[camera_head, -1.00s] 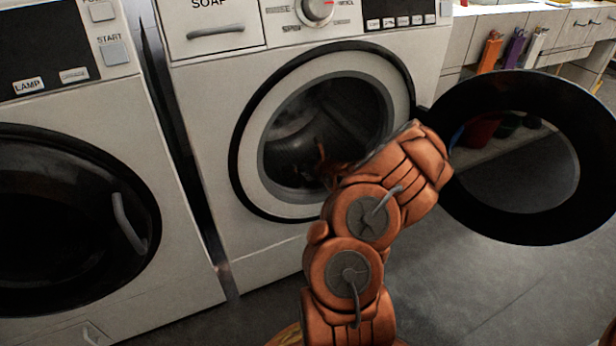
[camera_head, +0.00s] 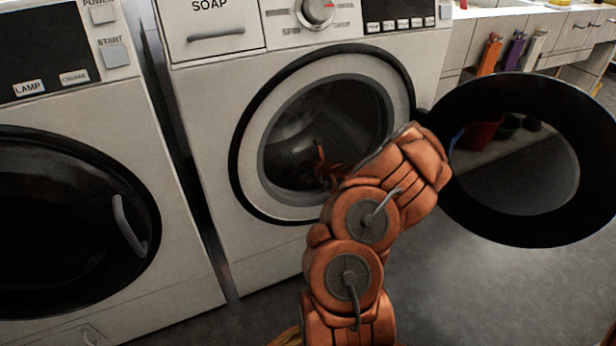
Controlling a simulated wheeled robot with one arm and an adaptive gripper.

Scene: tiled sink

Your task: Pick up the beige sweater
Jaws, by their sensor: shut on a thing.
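My gripper (camera_head: 322,170) is at the open mouth of the washing machine (camera_head: 215,120), in front of the dark drum (camera_head: 322,125). Only its orange finger parts show, small and dark, and my orange wrist and forearm hide the lower right of the opening. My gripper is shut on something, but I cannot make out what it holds. No beige sweater can be clearly seen; the lower drum is dark and partly covered by my arm.
The round black-rimmed door (camera_head: 590,130) stands swung open to the right, close to my arm. A second washer (camera_head: 170,250) with its door shut stands at left. Bottles (camera_head: 490,54) stand at the back right. Grey floor (camera_head: 450,290) is clear at lower right.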

